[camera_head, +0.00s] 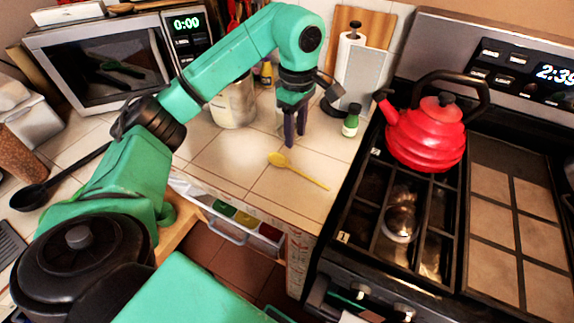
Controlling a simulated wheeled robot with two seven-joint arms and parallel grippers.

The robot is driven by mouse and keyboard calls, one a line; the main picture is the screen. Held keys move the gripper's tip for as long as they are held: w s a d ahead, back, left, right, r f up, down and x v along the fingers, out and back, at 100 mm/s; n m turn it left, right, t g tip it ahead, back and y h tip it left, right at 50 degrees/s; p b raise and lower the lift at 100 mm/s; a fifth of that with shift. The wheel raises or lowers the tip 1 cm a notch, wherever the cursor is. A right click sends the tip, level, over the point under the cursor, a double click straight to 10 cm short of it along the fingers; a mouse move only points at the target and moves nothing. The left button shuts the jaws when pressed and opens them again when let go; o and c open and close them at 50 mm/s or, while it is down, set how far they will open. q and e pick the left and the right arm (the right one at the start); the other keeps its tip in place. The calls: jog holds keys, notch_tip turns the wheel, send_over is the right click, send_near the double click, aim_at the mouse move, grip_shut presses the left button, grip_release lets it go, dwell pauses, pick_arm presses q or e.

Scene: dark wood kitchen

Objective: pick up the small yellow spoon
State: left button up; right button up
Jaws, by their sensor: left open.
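The small yellow spoon (299,171) lies flat on the light tiled counter (240,165). Its bowl points up and left, and its handle runs down to the right. My left gripper (291,142) is open and empty. It points down just above and behind the spoon's bowl, apart from it. My green left arm comes in from the left over the counter. My right gripper is not in view.
A red kettle (428,135) stands on the black stove (345,235) to the right. A small green bottle (351,121) and a paper towel holder (350,75) stand behind the spoon. A metal pot (233,103) is behind my arm. An open drawer (235,225) sits below the counter.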

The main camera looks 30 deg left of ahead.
aim_at(293, 169)
pick_arm(q)
notch_tip(293, 169, down, 11)
jog(key=p, duration=0.3)
jog(key=shift+a+r+p, duration=0.15)
jog(key=shift+p, duration=0.2)
jog(key=shift+f, duration=0.25)
grip_shut()
